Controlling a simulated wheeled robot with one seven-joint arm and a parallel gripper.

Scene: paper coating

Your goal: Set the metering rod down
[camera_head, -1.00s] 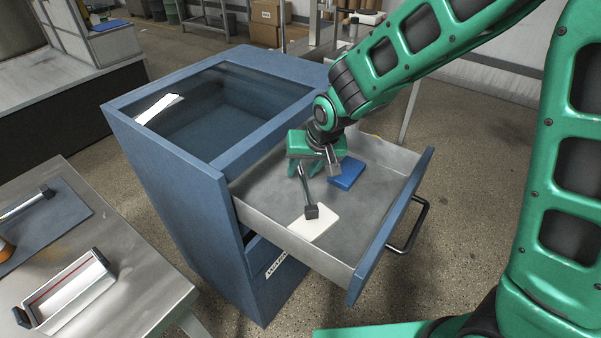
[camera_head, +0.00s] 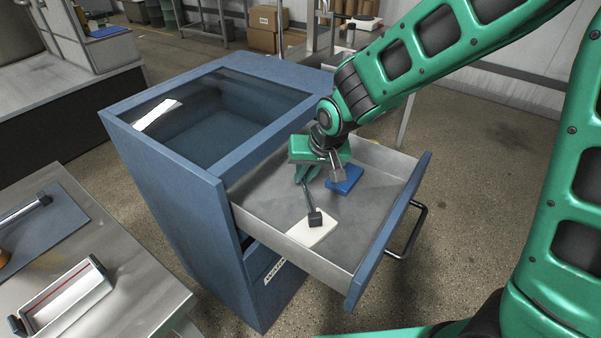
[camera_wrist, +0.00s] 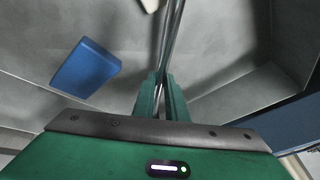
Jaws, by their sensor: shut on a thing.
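The metering rod (camera_head: 311,203) is a thin metal bar with a dark block at its near end. My gripper (camera_head: 304,177) is shut on it inside the open drawer (camera_head: 368,210). In the wrist view the rod (camera_wrist: 170,45) runs up from between the green fingers of my gripper (camera_wrist: 162,95). The block end of the rod is over a white pad (camera_head: 313,228) in the drawer; I cannot tell whether it touches.
A blue block (camera_head: 345,179) lies in the drawer beside my gripper. The blue cabinet (camera_head: 175,165) has a glass top. A bench at left holds a second rod (camera_head: 25,210) on a grey mat and a white tray (camera_head: 70,298). The right part of the drawer is clear.

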